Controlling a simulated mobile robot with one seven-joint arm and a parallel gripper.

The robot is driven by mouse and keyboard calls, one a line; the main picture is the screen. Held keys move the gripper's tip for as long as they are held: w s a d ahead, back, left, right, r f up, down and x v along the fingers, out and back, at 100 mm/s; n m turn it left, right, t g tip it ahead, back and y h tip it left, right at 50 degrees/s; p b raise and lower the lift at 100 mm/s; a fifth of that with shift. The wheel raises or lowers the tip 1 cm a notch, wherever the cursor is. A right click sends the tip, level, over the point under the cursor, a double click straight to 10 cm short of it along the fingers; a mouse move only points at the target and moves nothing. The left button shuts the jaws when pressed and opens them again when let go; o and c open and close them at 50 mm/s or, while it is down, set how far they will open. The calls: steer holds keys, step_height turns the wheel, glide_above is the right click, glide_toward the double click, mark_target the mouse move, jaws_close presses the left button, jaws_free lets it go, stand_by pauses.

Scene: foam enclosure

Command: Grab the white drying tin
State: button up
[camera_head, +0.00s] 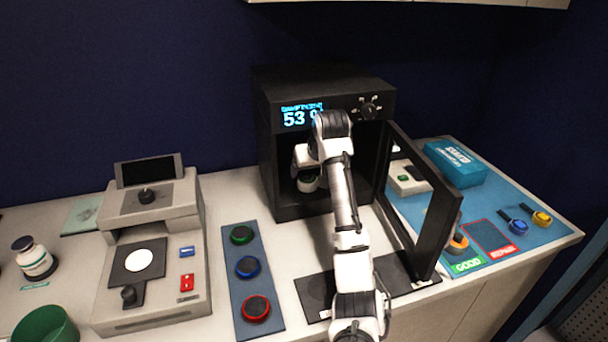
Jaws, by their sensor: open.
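A black drying oven (265,150) stands at the back with its door (440,225) swung open to the right. A small whitish round thing (308,185), which looks like the white tin, sits low inside the oven. My gripper (306,172) is open, just above or at this thing. The wrist and the shadow inside hide most of the contact, so I cannot tell whether the fingers touch it.
Left of the oven is a blue mat (244,303) with green, blue and red ringed tins. A grey instrument (190,230) stands further left. Right of the door, a blue mat (505,200) holds a teal box (455,163). The open door edge is close to my arm.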

mark_target(309, 178)
steer(key=shift+w+f, duration=0.2)
steer(key=shift+f, duration=0.45)
steer(key=b+x, duration=0.3)
steer(key=x, duration=0.1)
steer(key=shift+f, duration=0.4)
steer(key=shift+w+a+f+b, duration=0.15)
steer(key=shift+w+b, duration=0.1)
steer(key=shift+b, duration=0.1)
steer(key=c, duration=1.1)
